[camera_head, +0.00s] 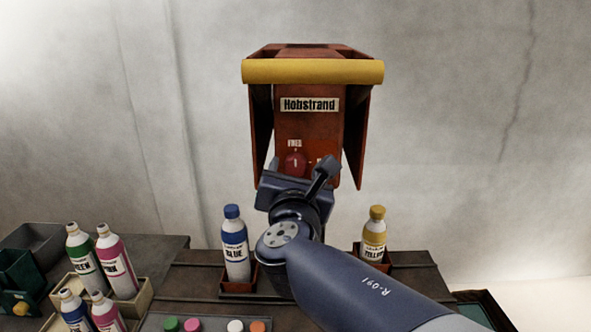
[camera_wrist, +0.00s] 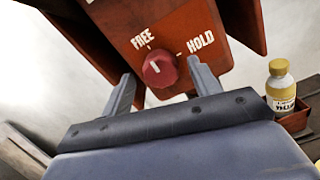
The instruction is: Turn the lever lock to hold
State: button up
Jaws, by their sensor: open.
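The lever lock is a red round knob (camera_head: 295,163) on the lower front of a rust-red housing (camera_head: 310,127) labelled "Hobstrand". It also shows in the wrist view (camera_wrist: 159,70), with the word FREE at its upper left and HOLD at its upper right. A white mark on the knob points toward FREE. My gripper (camera_wrist: 160,72) is open, with one finger to the left of the knob and the other to the right. I see gaps on both sides, and nothing is gripped. In the head view my wrist hides the area below the knob.
A yellow bar (camera_head: 312,72) crosses the housing's top front, and side panels flank it. A blue bottle (camera_head: 235,245) and a yellow bottle (camera_head: 374,236) stand below in holders on the dark bench (camera_head: 190,282). Several more bottles stand at the left.

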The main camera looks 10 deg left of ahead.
jog(key=shift+w, duration=0.3)
jog(key=shift+c, duration=0.6)
jog(key=c, duration=0.9)
